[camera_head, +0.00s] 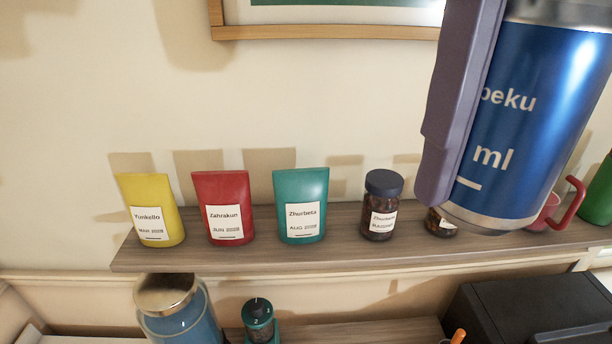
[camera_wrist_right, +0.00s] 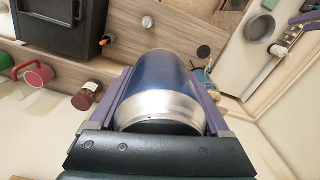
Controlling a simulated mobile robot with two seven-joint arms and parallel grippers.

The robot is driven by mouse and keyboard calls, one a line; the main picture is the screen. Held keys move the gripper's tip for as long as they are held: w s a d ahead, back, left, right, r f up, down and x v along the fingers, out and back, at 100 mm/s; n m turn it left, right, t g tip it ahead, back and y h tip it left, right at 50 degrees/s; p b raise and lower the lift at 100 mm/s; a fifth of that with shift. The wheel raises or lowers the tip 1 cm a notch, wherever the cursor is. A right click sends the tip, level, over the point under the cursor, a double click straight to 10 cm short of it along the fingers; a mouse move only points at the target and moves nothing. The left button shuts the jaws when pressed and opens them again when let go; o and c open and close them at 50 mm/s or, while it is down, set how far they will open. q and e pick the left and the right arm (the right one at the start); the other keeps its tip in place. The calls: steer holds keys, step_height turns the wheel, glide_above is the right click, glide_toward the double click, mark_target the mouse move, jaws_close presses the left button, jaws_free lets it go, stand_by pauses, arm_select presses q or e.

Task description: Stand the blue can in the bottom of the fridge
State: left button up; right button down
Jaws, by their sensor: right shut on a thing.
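The blue can (camera_head: 535,115) has white lettering and silver rims, and it is close to the camera at the upper right of the head view. Its upper part is cut off by the frame edge. My right gripper (camera_wrist_right: 162,95) is shut on the can, with a purple finger on each side of it in the wrist view. In the head view one purple finger shows along the can's left side. The can is held in the air, in front of the wall shelf, slightly tilted in the picture. No fridge can be made out in either view.
A wall shelf (camera_head: 340,240) bears yellow (camera_head: 150,208), red (camera_head: 222,205) and teal (camera_head: 301,203) pouches, jars (camera_head: 382,205), a red mug (camera_head: 550,215) and a green item (camera_head: 600,195).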

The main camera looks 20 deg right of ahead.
steer(key=w+d+f+m+b, duration=0.1)
steer(key=w+f+b, duration=0.1)
steer(key=f+b, duration=1.5)
steer(key=w+d+f+m+b, duration=0.2)
steer(key=f+b, duration=1.6)
steer(key=f, duration=1.1)
steer(key=w+d+f+m+b, duration=0.2)
steer(key=w+f+b, duration=0.1)
steer(key=f+b, duration=1.5)
steer(key=shift+w+d+f, duration=0.1)
steer(key=shift+w+f, duration=0.1)
steer(key=shift+f, duration=1.25)
steer(key=shift+w+d+f, duration=0.1)
steer(key=shift+w+f, duration=0.1)
steer(key=shift+f, duration=1.2)
step_height(320, 180, down, 4)
steer(key=shift+f+b, duration=0.25)
steer(key=shift+b, duration=0.6)
steer(key=shift+r, duration=0.1)
steer(key=shift+c, duration=1.4)
jaws_free()
steer(key=shift+o, duration=1.4)
